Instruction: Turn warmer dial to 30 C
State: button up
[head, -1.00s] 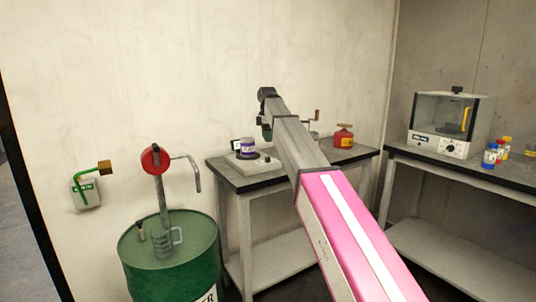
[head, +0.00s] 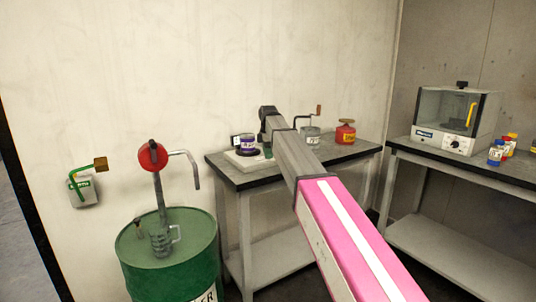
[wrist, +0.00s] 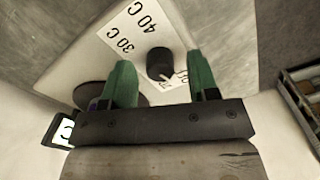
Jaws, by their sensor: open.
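The warmer (head: 236,160) is a low pale unit on the left end of the middle bench, with a purple-labelled jar (head: 247,144) on it. In the wrist view its dial (wrist: 159,62) is a dark round knob on a white scale plate (wrist: 112,40) marked 30 C and 40 C; a further marking beside the knob is partly hidden. My gripper (wrist: 163,80) is open, its green fingertips on either side of the dial, with visible gaps. I cannot tell the dial's setting. In the head view my arm hides most of the gripper.
A small display (wrist: 66,131) stands beside the warmer. A crank-handled pot (head: 311,137) and a red can (head: 345,134) stand to the right on the bench. A green drum (head: 170,250) with a pump is at left. A glass-fronted oven (head: 455,120) is on the right bench.

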jog(key=shift+f, duration=0.25)
jog(key=c, duration=0.9)
